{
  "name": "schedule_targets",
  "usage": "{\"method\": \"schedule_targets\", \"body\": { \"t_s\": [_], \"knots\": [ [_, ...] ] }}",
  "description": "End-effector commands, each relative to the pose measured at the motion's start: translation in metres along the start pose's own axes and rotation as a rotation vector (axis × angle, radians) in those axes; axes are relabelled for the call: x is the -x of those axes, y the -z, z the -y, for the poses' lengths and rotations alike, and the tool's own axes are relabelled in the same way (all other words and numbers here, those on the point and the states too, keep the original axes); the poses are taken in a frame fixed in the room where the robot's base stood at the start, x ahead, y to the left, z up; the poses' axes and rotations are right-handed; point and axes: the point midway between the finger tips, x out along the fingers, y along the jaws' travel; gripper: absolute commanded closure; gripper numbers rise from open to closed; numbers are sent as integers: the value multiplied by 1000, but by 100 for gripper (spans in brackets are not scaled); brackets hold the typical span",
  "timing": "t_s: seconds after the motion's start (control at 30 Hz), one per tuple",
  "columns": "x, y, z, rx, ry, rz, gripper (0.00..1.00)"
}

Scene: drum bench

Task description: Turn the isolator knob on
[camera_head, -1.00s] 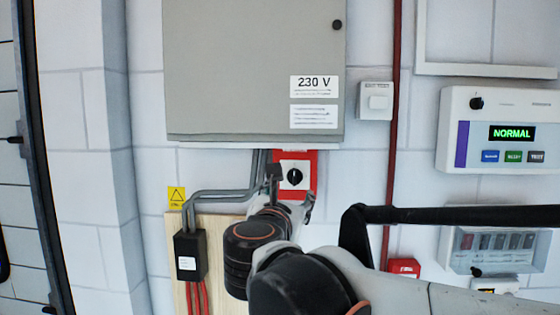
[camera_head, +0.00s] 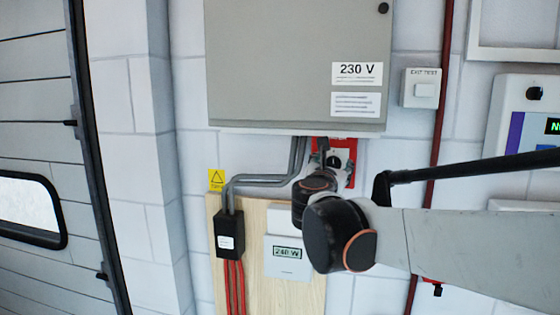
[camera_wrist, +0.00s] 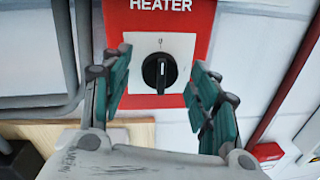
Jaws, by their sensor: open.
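The isolator knob (camera_wrist: 160,73) is black and round with a grip bar that stands upright, a white mark at its top. It sits on a white square plate (camera_wrist: 180,46) on a red panel (camera_wrist: 203,15) labelled HEATER. My gripper (camera_wrist: 163,90) is open in the wrist view, its teal-padded fingers left and right of the knob, with clear gaps on both sides. In the head view the red panel (camera_head: 349,146) is under the grey cabinet, and my wrist partly covers the knob.
The grey 230 V cabinet (camera_head: 290,60) hangs just above. Grey conduits (camera_head: 262,178) run close by on the left to a black box (camera_head: 229,235). A display unit (camera_head: 288,256) is below on a wooden board. A red pipe (camera_head: 437,130) runs down the right.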

Motion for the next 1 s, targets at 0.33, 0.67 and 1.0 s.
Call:
{"method": "schedule_targets", "body": {
  "t_s": [0.33, 0.67, 1.0],
  "knots": [
    [-9, 1, 0, 0, 0, 0, 45],
    [-8, 0, 0, 0, 0, 0, 89],
    [-8, 0, 0, -39, 1, -4, 89]
  ]
}}
